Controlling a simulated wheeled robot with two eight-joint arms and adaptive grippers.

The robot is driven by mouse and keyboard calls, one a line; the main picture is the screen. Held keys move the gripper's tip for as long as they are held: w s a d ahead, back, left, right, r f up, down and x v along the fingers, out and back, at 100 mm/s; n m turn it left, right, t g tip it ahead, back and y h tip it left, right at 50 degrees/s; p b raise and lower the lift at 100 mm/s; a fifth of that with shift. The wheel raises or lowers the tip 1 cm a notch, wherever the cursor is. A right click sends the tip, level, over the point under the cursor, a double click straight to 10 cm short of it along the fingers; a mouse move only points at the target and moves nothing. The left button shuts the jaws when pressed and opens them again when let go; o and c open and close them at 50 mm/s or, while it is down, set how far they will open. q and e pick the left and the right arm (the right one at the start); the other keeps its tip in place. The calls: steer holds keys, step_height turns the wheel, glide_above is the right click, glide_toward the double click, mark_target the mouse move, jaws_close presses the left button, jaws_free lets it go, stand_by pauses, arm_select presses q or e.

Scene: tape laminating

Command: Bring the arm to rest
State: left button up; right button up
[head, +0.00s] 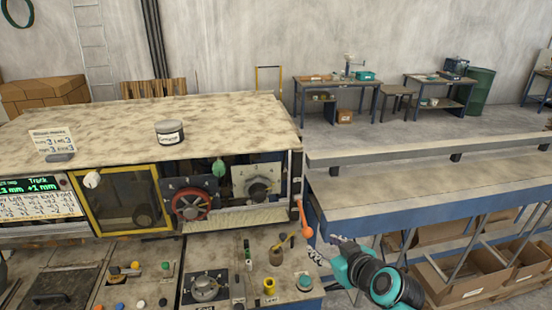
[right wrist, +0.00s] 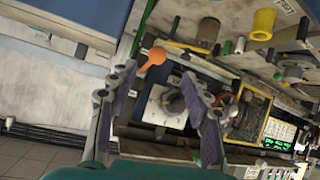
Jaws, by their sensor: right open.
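My right gripper (head: 320,257) shows in the head view at the end of its teal and black arm, just right of the machine's front corner. In the right wrist view the gripper (right wrist: 157,78) has its two grey fingers spread apart, with nothing between them. An orange lever (head: 305,222) on the machine's right edge is just above the gripper in the head view. It also shows in the right wrist view as an orange knob (right wrist: 152,60) beyond the fingertips. I cannot tell whether finger and lever touch. My left gripper is out of view.
The machine (head: 235,120) fills the left, with a red handwheel (head: 192,204), a white dial panel (head: 258,181) and a yellow-framed window (head: 122,198). A control desk (head: 230,262) with knobs and a yellow spool (head: 269,286) lies in front. A long bench (head: 430,188) stands at right, above cardboard boxes (head: 465,283).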

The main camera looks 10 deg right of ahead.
steer(key=s+a+f+g+b, duration=0.1)
steer(key=s+f+b, duration=0.1)
steer(key=f, duration=0.2)
steer(key=s+a+f+m+b, duration=0.1)
steer(key=s+f+b, duration=0.1)
steer(key=f, duration=0.2)
steer(key=s+a+f+g+b, duration=0.1)
steer(key=s+f+b, duration=0.1)
steer(key=f, duration=0.3)
steer(key=shift+g+b, duration=0.3)
steer(key=shift+b, duration=0.2)
steer(key=s+d+f+m+g+h+b, duration=0.1)
steer(key=s+f+m+g+h+b, duration=0.1)
steer(key=s+f+b, duration=0.3)
step_height(320, 180, down, 4)
steer(key=shift+s+f+m, duration=0.15)
steer(key=shift+s+m, duration=0.35)
